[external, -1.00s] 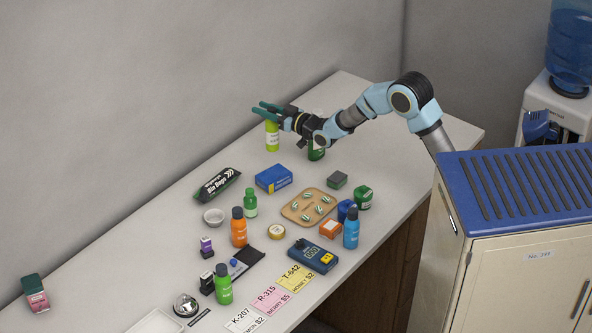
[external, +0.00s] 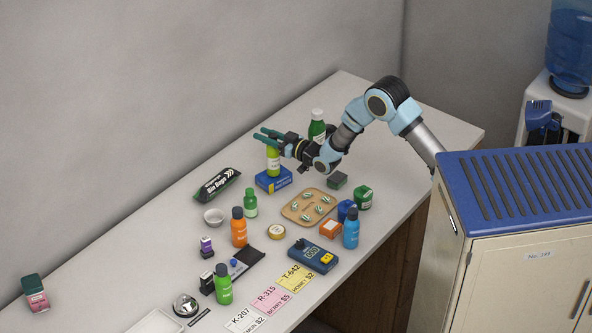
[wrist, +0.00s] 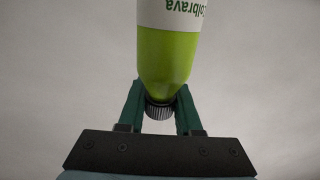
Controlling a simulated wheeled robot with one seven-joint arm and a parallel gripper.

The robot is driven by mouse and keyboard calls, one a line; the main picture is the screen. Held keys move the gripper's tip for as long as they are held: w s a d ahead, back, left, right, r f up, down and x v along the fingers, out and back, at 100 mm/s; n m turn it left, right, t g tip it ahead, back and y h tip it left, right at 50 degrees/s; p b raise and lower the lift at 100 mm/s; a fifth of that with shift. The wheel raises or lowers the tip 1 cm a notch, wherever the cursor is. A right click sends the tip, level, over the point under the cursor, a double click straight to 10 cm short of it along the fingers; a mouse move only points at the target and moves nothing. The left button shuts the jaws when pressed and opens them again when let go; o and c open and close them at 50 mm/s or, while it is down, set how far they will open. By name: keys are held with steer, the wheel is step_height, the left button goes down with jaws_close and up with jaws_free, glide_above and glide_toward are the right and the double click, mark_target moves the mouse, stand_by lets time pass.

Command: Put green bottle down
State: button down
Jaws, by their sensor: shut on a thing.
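A lime green bottle (external: 273,162) with a white label is in my gripper (external: 272,136), which is shut on it near its cap. In the wrist view the bottle (wrist: 167,62) lies between the two green fingers (wrist: 160,112), its black ridged cap toward the palm and its label lettering upside down. In the external view the bottle is upright and overlaps the back of the blue box (external: 276,183). I cannot tell whether its base touches the box or is in the air.
A dark green bottle (external: 317,128) stands behind my wrist. Several bottles crowd the counter's front part. The counter (external: 215,155) is bare left of my gripper.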

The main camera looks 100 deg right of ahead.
steer(key=shift+f, duration=0.2)
steer(key=c, duration=0.6)
jaws_free()
steer(key=shift+r, duration=0.15)
steer(key=b+v, duration=0.4)
steer(key=v, duration=0.8)
